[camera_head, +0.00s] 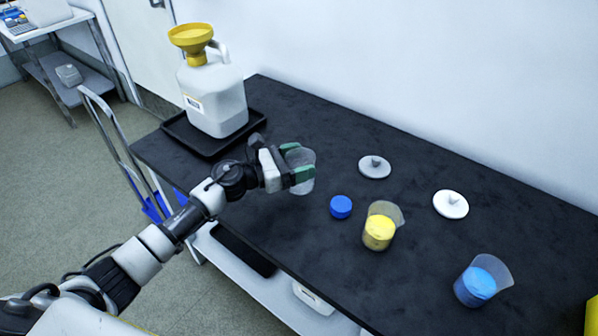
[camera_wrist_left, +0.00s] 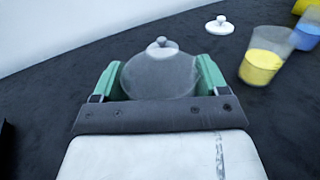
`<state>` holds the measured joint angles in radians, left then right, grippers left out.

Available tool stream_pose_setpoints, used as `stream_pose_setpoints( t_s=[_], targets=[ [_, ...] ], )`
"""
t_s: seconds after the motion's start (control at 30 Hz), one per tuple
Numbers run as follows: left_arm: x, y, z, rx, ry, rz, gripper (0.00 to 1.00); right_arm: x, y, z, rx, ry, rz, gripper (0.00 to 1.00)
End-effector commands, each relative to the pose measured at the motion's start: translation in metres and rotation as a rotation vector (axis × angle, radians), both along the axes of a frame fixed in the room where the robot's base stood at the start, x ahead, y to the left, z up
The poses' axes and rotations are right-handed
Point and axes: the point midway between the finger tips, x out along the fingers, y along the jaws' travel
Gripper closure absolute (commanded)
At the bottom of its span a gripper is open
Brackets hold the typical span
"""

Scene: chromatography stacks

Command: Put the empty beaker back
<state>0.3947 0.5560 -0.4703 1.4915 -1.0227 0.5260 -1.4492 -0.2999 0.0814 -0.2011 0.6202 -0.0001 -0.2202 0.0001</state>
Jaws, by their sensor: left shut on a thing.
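My left gripper (camera_head: 294,170) is shut on a clear, empty beaker (camera_head: 306,158) above the black bench, right of the jug. In the left wrist view the green fingertips (camera_wrist_left: 157,80) press on both sides of the beaker (camera_wrist_left: 160,78), and a grey lid shows behind and through it. A beaker with yellow contents (camera_head: 380,230) and a beaker with blue contents (camera_head: 478,284) stand on the bench to the right. The exact gap between the held beaker and the bench is hard to tell. My right gripper is in neither view.
A white jug (camera_head: 215,98) with a yellow funnel (camera_head: 191,38) stands in a black tray (camera_head: 178,128) at the bench's left end. A blue cap (camera_head: 341,207), a grey lid (camera_head: 375,167) and a white lid (camera_head: 450,204) lie on the bench (camera_head: 420,265). The back right is clear.

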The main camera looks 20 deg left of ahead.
Motion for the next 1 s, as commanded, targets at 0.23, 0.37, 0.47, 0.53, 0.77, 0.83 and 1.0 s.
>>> stream_pose_setpoints(
  t_s=[0.23, 0.37, 0.47, 0.53, 0.77, 0.83, 1.0],
  targets=[
    [-0.001, 0.0, -0.03, -0.001, 0.002, 0.001, 0.55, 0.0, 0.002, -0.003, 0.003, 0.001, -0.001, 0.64],
    [-0.001, 0.0, -0.029, 0.0, 0.0, 0.0, 0.55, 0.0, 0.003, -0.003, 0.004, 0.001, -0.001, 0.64],
    [-0.001, 0.0, -0.03, 0.0, 0.0, 0.0, 0.55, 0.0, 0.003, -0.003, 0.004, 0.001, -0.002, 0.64],
    [-0.001, 0.0, -0.032, 0.001, 0.001, 0.0, 0.55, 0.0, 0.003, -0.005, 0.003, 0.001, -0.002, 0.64],
    [-0.001, 0.0, -0.032, 0.0, 0.001, 0.001, 0.03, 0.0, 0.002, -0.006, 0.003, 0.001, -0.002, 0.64],
    [-0.001, 0.0, -0.032, 0.0, 0.001, 0.001, 0.01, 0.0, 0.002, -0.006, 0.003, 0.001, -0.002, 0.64],
    [-0.001, 0.0, -0.032, 0.0, 0.001, 0.001, 0.01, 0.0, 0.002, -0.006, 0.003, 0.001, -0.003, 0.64]
  ],
)
